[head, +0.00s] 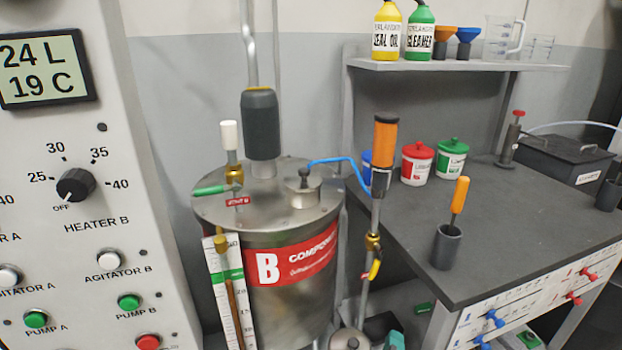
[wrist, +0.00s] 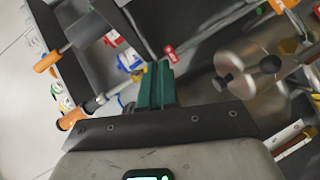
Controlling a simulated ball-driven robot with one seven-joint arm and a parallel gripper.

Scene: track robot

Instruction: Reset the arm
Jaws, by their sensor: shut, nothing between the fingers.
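My gripper (wrist: 155,82) shows in the wrist view as two teal fingers pressed together, with nothing between them. It points toward the tank and bench area, and I see no contact with anything. The head view does not show the gripper clearly. A small teal shape lies low in the head view, below the bench edge, and I cannot tell what it is.
The tank marked B (head: 322,285) stands in the middle, next to the control panel (head: 60,150) at left. The grey bench (head: 400,230) at right holds an orange-handled tool in a cup (head: 446,247), a red-lidded tub (head: 417,164) and a green-lidded tub (head: 452,159).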

